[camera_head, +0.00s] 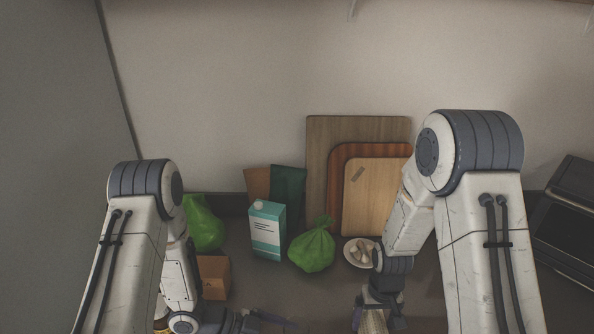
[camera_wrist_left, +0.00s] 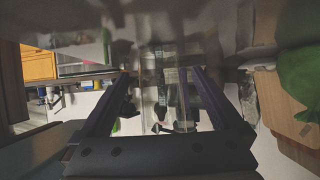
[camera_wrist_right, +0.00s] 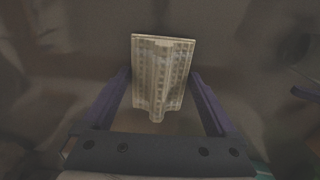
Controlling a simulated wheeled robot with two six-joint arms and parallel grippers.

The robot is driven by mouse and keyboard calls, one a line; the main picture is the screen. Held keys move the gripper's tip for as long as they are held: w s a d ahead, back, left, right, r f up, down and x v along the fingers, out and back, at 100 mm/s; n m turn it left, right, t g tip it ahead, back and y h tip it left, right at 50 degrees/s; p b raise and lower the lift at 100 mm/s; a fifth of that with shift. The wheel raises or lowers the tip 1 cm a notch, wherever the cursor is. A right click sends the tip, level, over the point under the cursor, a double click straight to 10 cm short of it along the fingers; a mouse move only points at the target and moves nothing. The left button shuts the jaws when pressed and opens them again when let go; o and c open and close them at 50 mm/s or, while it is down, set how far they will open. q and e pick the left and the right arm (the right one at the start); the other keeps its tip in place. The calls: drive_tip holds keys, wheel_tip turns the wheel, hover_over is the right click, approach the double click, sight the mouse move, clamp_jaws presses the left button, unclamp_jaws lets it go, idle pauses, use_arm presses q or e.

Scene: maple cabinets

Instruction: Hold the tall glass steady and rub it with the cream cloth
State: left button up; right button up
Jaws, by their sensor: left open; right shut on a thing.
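The cream cloth (camera_wrist_right: 160,75) is a pale, ribbed, folded piece pinched between the fingers of my right gripper (camera_wrist_right: 162,80), hanging off the counter. In the head view a bit of the cloth (camera_head: 373,322) shows below the right gripper (camera_head: 379,314) at the bottom edge. The tall glass (camera_wrist_left: 166,95) is see-through and faint in the left wrist view, standing between the spread fingers of my left gripper (camera_wrist_left: 158,82). Whether the fingers touch it I cannot tell. In the head view the left gripper (camera_head: 262,321) is low and partly cut off; I cannot make out the glass there.
A teal-and-white carton (camera_head: 267,232), green bags (camera_head: 313,248) and a small brown box (camera_head: 214,276) stand behind the grippers. Cutting boards (camera_head: 375,190) lean on the wall. A plate (camera_head: 350,258) of pale food sits beside my right forearm. A dark appliance (camera_head: 568,225) is far right.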

use_arm(q)
drive_tip(key=shift+d+f, duration=0.35)
drive_tip(key=shift+d, duration=0.3)
drive_tip(key=c, duration=1)
